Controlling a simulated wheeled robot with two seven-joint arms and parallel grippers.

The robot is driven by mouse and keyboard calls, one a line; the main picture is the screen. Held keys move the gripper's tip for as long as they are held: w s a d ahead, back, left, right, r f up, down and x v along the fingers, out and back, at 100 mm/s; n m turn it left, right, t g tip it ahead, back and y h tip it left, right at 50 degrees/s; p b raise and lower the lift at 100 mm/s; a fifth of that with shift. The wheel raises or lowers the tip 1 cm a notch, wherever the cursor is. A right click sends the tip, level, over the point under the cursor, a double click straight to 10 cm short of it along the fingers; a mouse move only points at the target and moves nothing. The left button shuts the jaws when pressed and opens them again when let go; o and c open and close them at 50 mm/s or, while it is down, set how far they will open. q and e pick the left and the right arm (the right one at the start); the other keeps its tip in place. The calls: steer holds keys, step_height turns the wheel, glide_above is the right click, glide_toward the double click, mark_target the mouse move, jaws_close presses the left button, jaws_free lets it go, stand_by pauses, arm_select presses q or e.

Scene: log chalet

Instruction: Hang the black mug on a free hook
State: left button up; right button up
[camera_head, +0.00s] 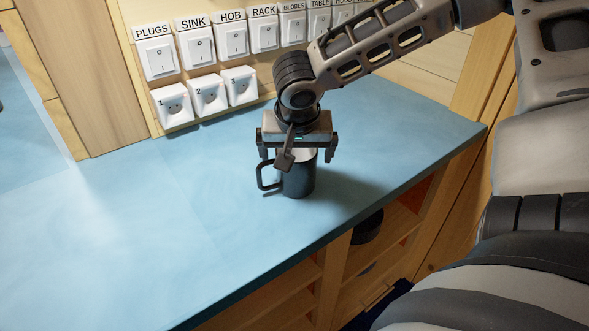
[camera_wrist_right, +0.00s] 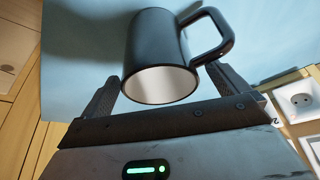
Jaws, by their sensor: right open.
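The black mug (camera_head: 300,181) stands upright on the blue worktop, its handle pointing left in the head view. My right gripper (camera_head: 298,156) is directly above it, pointing down, with its open fingers on either side of the rim. In the right wrist view the mug (camera_wrist_right: 157,50) shows its pale inside, and its handle is at the upper right. The fingers of my right gripper (camera_wrist_right: 170,90) are spread wide near the mug's mouth, with visible gaps. My left gripper is out of view. No hook shows in either view.
The blue worktop (camera_head: 150,220) is clear around the mug. Labelled switches (camera_head: 237,42) and sockets (camera_head: 207,94) line the wall behind. Open wooden shelves (camera_head: 385,245) lie below the worktop's front edge, with a dark round object (camera_head: 367,228) inside.

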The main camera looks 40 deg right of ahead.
steer(key=c, duration=1.3)
steer(key=shift+o, duration=0.2)
steer(key=shift+r, duration=0.1)
